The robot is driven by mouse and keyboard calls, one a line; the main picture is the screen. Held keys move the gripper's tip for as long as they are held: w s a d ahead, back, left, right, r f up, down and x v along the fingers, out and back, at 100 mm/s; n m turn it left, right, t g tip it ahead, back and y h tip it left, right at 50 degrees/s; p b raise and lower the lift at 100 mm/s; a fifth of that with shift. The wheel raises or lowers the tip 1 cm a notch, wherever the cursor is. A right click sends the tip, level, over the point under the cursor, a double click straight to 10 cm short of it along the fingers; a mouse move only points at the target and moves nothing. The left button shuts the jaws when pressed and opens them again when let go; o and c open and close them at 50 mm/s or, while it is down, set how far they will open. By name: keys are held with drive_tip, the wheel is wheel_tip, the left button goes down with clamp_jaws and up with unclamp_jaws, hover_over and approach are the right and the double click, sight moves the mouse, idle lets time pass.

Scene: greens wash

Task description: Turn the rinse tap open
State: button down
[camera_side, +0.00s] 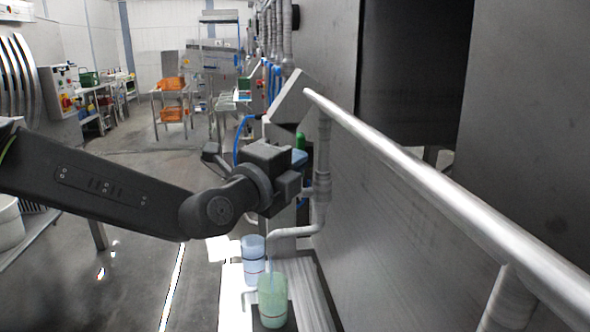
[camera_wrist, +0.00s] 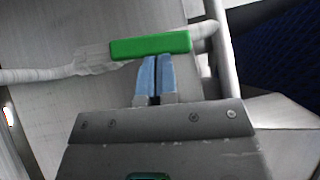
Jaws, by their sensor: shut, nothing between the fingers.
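The tap's green handle (camera_wrist: 150,46) lies crosswise in the wrist view, in front of a pale pipe (camera_wrist: 40,75). My gripper (camera_wrist: 155,58) is shut and empty, its two blue fingers together. The fingertips are right at the lower edge of the handle; I cannot tell whether they touch it. In the side view a small part of the green handle (camera_side: 300,140) shows just above my gripper (camera_side: 300,158), beside the upright pipe (camera_side: 322,160). My wrist hides most of the tap there.
Below my gripper, a blue cup (camera_side: 253,258) and a green cup (camera_side: 272,300) stand near a bent spout pipe (camera_side: 300,231). A thick rail (camera_side: 430,180) and a dark metal wall run along the right. Open floor (camera_side: 140,270) lies to the left.

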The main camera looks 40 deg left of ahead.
drive_tip(key=shift+w+a+r, duration=0.3)
drive_tip(key=shift+w+a, duration=0.15)
idle(0.4)
drive_tip(key=s+d, duration=0.3)
drive_tip(key=s, duration=1)
drive_tip(key=s+a+f+n+g, duration=1.3)
drive_tip(key=a+n, duration=0.2)
drive_tip(key=n, duration=0.4)
drive_tip(key=shift+s+a+f, duration=0.2)
drive_tip(key=shift+a+f, duration=0.05)
drive_tip(key=shift+a, duration=0.1)
